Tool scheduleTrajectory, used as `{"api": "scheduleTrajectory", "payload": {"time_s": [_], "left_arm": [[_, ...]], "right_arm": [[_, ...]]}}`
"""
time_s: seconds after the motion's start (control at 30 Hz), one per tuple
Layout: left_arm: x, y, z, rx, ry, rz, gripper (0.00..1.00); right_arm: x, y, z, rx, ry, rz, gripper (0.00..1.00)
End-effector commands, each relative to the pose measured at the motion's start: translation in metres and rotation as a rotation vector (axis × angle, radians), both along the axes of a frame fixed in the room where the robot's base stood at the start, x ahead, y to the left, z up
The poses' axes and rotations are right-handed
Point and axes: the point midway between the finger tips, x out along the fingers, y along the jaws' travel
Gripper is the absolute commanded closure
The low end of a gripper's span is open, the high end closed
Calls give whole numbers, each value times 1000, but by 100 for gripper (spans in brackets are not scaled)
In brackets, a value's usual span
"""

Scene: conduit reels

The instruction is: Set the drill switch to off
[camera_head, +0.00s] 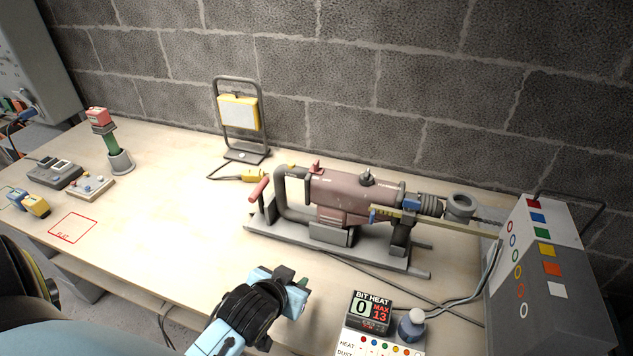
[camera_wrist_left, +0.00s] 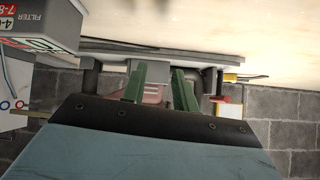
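The drill (camera_head: 345,193) is a dull red machine lying on a grey sled stand (camera_head: 300,238) at the middle right of the bench. A small red part (camera_head: 315,167) and a dark knob (camera_head: 367,179) stand on its top; I cannot tell which is the switch or how it is set. My left gripper (camera_head: 302,284) is in front of the drill, apart from it. In the left wrist view its two green fingers (camera_wrist_left: 159,88) are spread with nothing between them, and part of the drill (camera_wrist_left: 153,97) shows beyond. My right gripper is not in view.
A grey box with coloured squares (camera_head: 540,270) is at the right. A yellow lamp (camera_head: 238,111) stands behind.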

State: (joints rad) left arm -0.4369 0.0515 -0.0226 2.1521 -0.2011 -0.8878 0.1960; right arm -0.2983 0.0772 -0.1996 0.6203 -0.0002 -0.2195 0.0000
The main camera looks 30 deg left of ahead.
Motion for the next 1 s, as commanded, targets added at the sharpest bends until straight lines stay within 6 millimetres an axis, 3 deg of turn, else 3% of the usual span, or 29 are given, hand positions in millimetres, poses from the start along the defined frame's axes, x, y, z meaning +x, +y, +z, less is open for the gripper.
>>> {"api": "scheduleTrajectory", "payload": {"time_s": [0.1, 0.2, 0.4, 0.67, 1.0], "left_arm": [[40, 21, 47, 15, -255, 64, 71], [62, 34, 86, 27, -454, 89, 71], [79, 42, 134, 40, -682, 85, 71], [101, 48, 143, 43, -727, 78, 71], [167, 63, 143, 44, -726, 78, 71]], "right_arm": [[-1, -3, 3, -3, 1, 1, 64], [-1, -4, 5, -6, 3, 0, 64], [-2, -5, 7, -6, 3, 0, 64], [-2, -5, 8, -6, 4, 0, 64], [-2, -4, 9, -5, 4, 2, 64]]}}
